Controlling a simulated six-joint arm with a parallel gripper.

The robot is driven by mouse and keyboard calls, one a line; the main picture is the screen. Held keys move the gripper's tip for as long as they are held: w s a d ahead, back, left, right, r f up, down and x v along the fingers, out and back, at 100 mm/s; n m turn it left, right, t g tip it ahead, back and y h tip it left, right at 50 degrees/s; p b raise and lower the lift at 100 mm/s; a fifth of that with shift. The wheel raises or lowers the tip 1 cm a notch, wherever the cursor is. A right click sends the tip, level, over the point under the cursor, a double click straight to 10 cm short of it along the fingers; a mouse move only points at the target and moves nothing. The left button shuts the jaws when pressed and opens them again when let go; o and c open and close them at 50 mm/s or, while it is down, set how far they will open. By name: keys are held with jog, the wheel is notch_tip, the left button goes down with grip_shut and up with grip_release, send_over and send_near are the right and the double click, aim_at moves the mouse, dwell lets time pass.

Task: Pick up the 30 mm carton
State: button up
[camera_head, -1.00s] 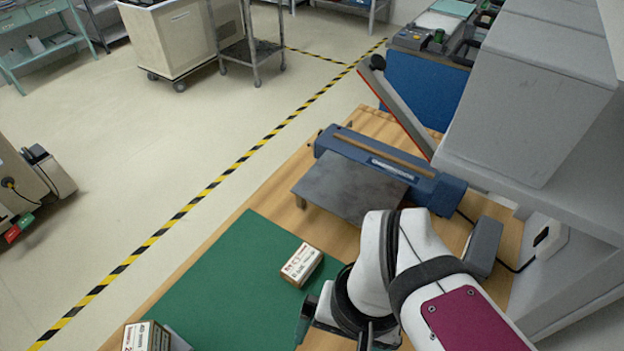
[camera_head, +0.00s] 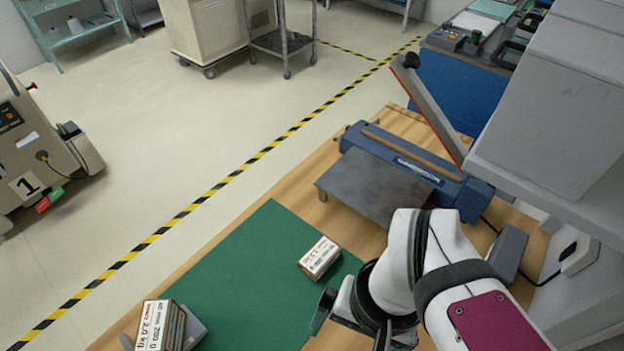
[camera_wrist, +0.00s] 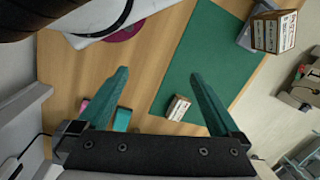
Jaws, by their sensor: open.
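A small white-and-brown carton (camera_head: 320,258) lies on the green mat (camera_head: 235,275); its print is too small to read. It also shows in the wrist view (camera_wrist: 178,107). A second carton (camera_head: 160,326) stands near the mat's left end, by a grey object; its label seems to read 40 mm and 2.0 kg. It is at the top right of the wrist view (camera_wrist: 273,32). My gripper (camera_wrist: 158,74) is open, with teal fingers spread and nothing between them. In the wrist view the small carton appears between the fingers, below their tips and nearer the right finger.
A blue device with a grey plate (camera_head: 375,187) stands on the wooden table behind the mat. A grey shelf-like housing (camera_head: 555,130) rises at the right. Pink and teal items (camera_wrist: 121,119) show in the wrist view. The mat between the cartons is clear.

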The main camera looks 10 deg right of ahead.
dwell(0.4)
jog(key=n+t+h, duration=0.9)
jog(key=n+h, duration=0.1)
jog(key=n, duration=2.3)
send_near(318, 257)
jog(key=x, duration=0.5)
jog(key=shift+w+r, duration=0.1)
jog(key=shift+w, duration=0.1)
jog(key=x, duration=0.5)
jog(key=shift+d+f, duration=0.3)
grip_shut()
